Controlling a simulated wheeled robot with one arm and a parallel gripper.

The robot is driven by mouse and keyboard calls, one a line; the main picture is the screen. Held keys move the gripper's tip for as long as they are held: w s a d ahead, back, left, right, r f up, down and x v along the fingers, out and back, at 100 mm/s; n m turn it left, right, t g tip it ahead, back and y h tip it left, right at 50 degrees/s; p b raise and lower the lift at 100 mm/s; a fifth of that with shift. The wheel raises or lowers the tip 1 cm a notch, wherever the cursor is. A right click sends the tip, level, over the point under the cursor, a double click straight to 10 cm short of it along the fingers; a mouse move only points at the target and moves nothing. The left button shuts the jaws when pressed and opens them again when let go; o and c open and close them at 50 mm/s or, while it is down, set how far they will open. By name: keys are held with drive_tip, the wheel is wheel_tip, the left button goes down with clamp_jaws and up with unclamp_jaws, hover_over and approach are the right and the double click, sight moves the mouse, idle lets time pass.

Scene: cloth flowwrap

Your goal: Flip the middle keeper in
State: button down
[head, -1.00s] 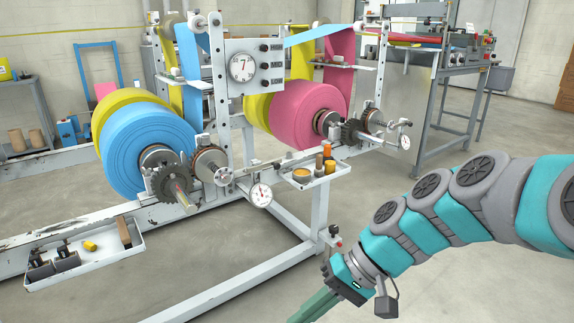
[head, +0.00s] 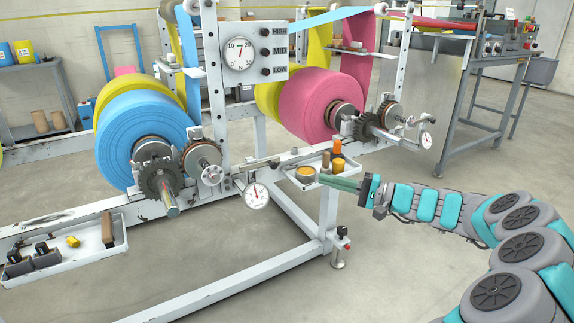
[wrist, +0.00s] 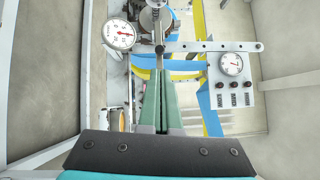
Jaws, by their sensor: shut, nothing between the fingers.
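A white panel (head: 254,72) on the machine's upright post carries a round dial (head: 239,54) and three black pieces beside the labels HIGH, MID and LOW. The one by MID (head: 265,52) sits between the other two; I cannot tell for certain that these are the keepers or how each is set. The panel's middle black piece also shows in the wrist view (wrist: 233,85). My gripper (head: 322,178) has green fingers, shut and empty, pointing left in the head view, below and right of the panel. The fingers (wrist: 157,78) point up in the wrist view, left of the panel.
A small tray (head: 318,172) with a tin and several small cylinders is close to my fingers. A hanging gauge (head: 257,195) is left of them. Blue (head: 135,125) and pink (head: 318,105) rolls with gears stand behind. Open floor lies in front, right.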

drive_tip(key=shift+m+t, duration=0.4)
drive_tip(key=shift+t, duration=0.2)
drive_tip(key=w+d, duration=0.1)
drive_tip(key=w+d+f, duration=0.1)
drive_tip(key=w, duration=0.1)
drive_tip(key=shift+w+d+f, duration=0.1)
drive_tip(key=shift+d, duration=0.1)
drive_tip(key=s+a+p+x, duration=0.1)
drive_tip(key=s+x, duration=0.1)
drive_tip(key=x, duration=1.1)
drive_tip(key=shift+s, duration=0.4)
